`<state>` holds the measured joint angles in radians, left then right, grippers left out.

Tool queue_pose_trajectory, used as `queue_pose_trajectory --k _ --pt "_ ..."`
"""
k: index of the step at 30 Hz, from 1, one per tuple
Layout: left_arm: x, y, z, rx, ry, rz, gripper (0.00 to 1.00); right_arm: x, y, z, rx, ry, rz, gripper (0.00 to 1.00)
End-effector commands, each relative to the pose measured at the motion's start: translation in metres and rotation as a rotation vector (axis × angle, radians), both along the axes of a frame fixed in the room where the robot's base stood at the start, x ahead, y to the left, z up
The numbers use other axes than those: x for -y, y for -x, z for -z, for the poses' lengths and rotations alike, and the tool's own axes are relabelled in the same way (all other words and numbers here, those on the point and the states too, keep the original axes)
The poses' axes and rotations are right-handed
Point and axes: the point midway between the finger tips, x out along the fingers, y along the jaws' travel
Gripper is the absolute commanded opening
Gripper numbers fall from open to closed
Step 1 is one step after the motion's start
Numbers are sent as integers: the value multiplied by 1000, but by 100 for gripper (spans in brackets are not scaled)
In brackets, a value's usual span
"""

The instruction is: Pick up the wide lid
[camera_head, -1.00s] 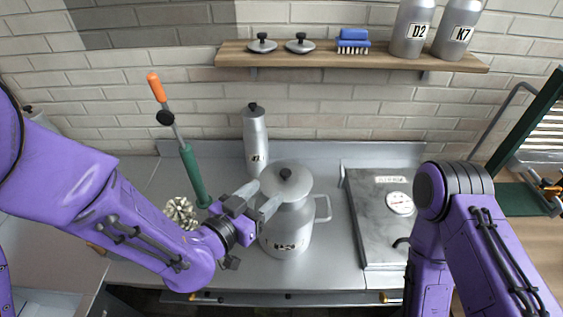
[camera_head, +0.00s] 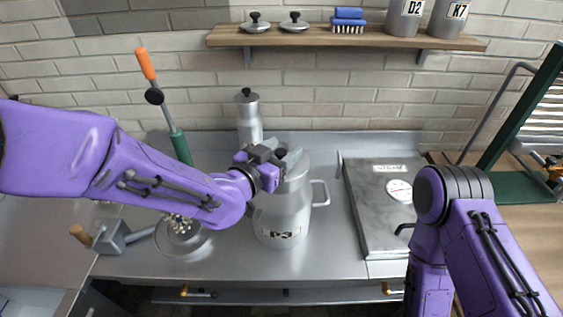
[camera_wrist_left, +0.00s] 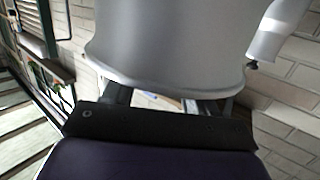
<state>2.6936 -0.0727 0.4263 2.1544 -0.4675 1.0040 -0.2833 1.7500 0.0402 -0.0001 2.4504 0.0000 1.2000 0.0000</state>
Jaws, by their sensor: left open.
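The wide grey lid (camera_head: 299,166) sits on top of the large metal churn (camera_head: 284,217) on the steel counter. Its black knob is hidden behind my left gripper (camera_head: 286,157). That gripper is open and reaches over the lid from the left; I cannot tell whether the fingers touch it. In the left wrist view a large smooth grey rounded surface (camera_wrist_left: 170,45) with a rim fills the upper middle, just beyond the fingers. My right arm shows at the right, but its gripper is out of view.
A narrow can (camera_head: 249,120) stands behind the churn. A flat steel unit with a dial (camera_head: 372,215) is at right. The wall shelf (camera_head: 350,40) holds two small lids, a blue brush (camera_head: 347,20) and two cans.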

Motion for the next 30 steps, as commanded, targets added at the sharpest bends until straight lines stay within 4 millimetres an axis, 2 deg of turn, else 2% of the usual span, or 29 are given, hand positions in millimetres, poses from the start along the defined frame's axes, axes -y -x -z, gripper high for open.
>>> queue_pose_trajectory --k 5,6,8,9,11,22,27,30 --pt "1 -1 0 1 1 1 57 0 0 0 0 0 0 43" --pt "1 -1 0 1 1 1 50 0 0 0 0 0 0 43" --pt "1 0 0 1 1 1 31 0 0 0 0 0 0 43" --pt "1 0 0 1 1 1 18 0 0 0 0 0 0 43" --pt "1 0 0 1 1 1 0 0 0 0 0 0 0 43" --pt "1 -1 -6 4 4 0 0 0 0 1 0 0 0 43" --pt "1 -1 -32 7 4 0 0 0 0 3 0 0 0 43" --pt "1 18 -53 9 5 2 0 0 0 10 1 1 0 43"
